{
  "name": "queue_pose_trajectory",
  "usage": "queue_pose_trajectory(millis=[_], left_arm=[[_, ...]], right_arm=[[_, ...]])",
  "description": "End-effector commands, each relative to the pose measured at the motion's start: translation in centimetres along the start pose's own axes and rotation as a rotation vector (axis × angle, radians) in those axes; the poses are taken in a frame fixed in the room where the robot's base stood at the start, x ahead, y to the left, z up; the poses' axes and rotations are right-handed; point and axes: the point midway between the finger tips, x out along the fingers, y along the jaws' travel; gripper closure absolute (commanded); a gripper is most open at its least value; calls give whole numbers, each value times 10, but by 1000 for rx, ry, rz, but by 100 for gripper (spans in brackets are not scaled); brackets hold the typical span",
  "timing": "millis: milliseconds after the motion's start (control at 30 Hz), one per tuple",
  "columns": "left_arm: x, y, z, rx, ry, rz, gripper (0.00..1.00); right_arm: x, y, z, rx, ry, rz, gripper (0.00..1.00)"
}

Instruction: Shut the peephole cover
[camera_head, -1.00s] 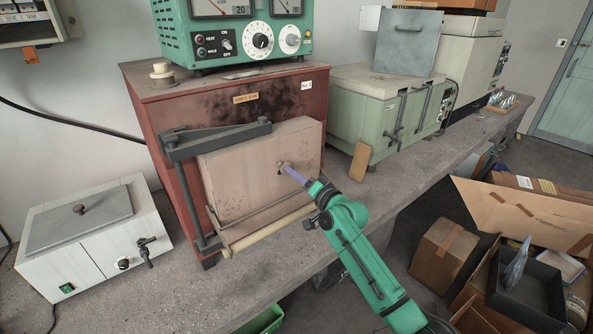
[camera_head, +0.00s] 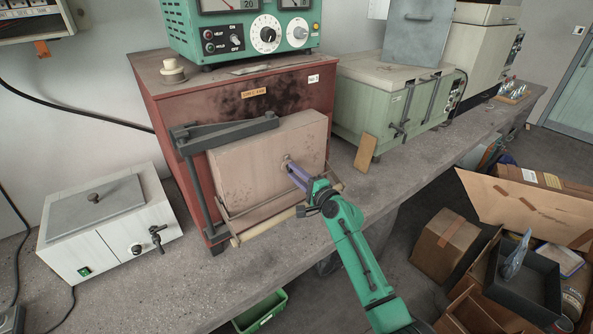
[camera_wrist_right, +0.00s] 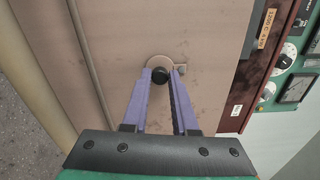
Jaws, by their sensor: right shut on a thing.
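The furnace (camera_head: 160,110) is a red-brown cabinet with a thick beige door (camera_head: 245,165) on its front. The peephole cover is a small round beige piece with a dark knob (camera_wrist_right: 160,75) on the door face. A small tab (camera_wrist_right: 181,68) shows beside it in the right wrist view. My right gripper (camera_head: 290,166) reaches the door from the lower right, its purple fingers at the cover. In the right wrist view the fingers (camera_wrist_right: 160,80) stand on either side of the dark knob, shut on it. The fingers partly hide the cover in the head view. My left gripper is not in view.
A dark hinge arm (camera_head: 225,133) and a pale bar (camera_head: 265,226) run along the door. A white box with a lid (camera_head: 105,225) stands left, and a green cabinet (camera_head: 375,110) stands right. A tan block (camera_head: 365,152) leans near it. Cardboard boxes (camera_head: 445,245) lie right of the bench.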

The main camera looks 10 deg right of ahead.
Motion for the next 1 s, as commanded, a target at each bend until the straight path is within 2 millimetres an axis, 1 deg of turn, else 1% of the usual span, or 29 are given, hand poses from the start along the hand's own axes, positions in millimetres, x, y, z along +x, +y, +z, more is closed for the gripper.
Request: queue_pose_trajectory(millis=[200, 567, 600, 667, 1000], left_arm=[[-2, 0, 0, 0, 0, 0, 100], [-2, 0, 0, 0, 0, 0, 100], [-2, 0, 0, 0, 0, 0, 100], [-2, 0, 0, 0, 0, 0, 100], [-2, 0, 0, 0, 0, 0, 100]], right_arm=[[0, 0, 1, 35, 1, 1, 100], [0, 1, 1, 39, 0, 1, 100], [0, 1, 1, 39, 0, 1, 66], [0, 1, 1, 38, 0, 1, 43], [-2, 1, 1, 37, 0, 0, 43]])
